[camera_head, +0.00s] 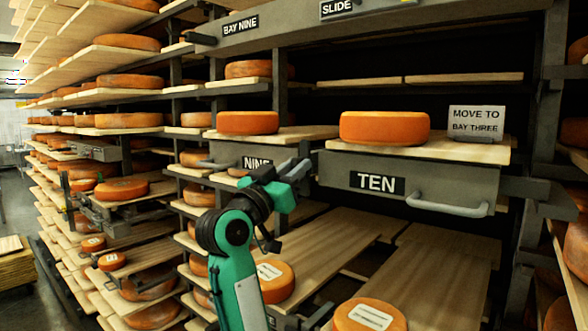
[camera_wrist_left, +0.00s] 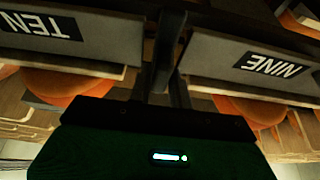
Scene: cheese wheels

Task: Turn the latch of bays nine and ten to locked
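The drawer of bay nine (camera_head: 228,152), with a black NINE label, and the drawer of bay ten (camera_head: 330,178), with a TEN label, are side by side on the rack. In the head view my left gripper (camera_head: 292,170) is at the gap between them, its grey fingers pointing toward the rack. In the left wrist view the bay ten drawer (camera_wrist_left: 95,38) and bay nine drawer (camera_wrist_left: 220,62) appear upside down. A dark upright piece (camera_wrist_left: 167,45) stands between them, in front of the fingers. I cannot make out the latch, its setting, or contact with it. My right gripper is not in view.
Orange cheese wheels (camera_head: 385,128) stand on boards above the drawers, beside a MOVE TO BAY THREE card (camera_head: 476,122). The bay ten handle (camera_head: 447,206) sticks out to the right. Lower boards (camera_head: 428,277) carry more cheeses near my arm.

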